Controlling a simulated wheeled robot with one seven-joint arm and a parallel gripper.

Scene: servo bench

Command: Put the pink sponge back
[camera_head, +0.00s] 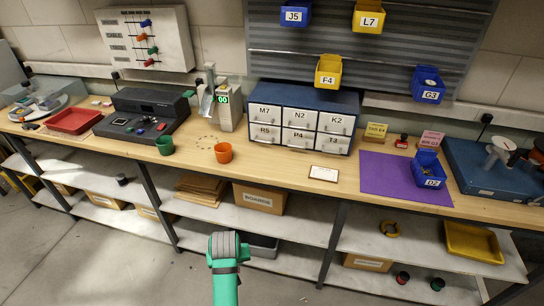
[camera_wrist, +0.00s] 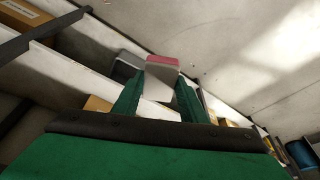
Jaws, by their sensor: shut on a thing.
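The pink sponge (camera_wrist: 163,60), with a pale lower part, shows in the wrist view between the tips of my two green fingers. My gripper (camera_wrist: 162,75) is shut on it. The sponge appears held in front of the lower shelf and floor. In the head view my green arm reaches up from the bottom middle, in front of the bench, and the sponge and fingers cannot be made out there.
The wooden bench top (camera_head: 345,185) carries a drawer cabinet (camera_head: 304,97), an orange cup (camera_head: 223,153), a green cup (camera_head: 165,146), a red tray (camera_head: 75,121) and a purple mat (camera_head: 385,180). Below, a grey bin (camera_head: 262,246) and cardboard boxes stand on the lower shelf. Floor is clear at left.

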